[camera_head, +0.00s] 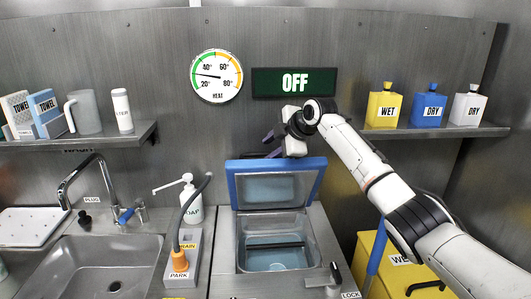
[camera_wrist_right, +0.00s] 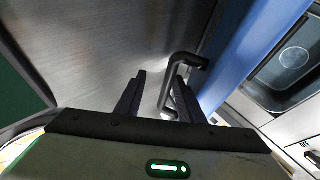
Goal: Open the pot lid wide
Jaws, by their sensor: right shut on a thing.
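The pot (camera_head: 240,262) is a rectangular basin set in the counter, and its inside shows. Its blue-framed lid (camera_head: 232,186) is raised and stands tilted up at the back of the opening, with a pale window in it. In the right wrist view the blue lid edge (camera_wrist_right: 235,50) runs beside a dark bent handle (camera_wrist_right: 188,62). My right gripper (camera_head: 271,145) is behind and above the lid's top edge. In the right wrist view its fingers (camera_wrist_right: 157,100) are shut on the handle. My left gripper is not in view.
A sink (camera_head: 95,265) with a faucet is at left, and a soap bottle (camera_head: 191,200) stands beside the pot. A grey holder (camera_head: 183,262) has an orange plug. A yellow bin (camera_head: 372,250) is at right.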

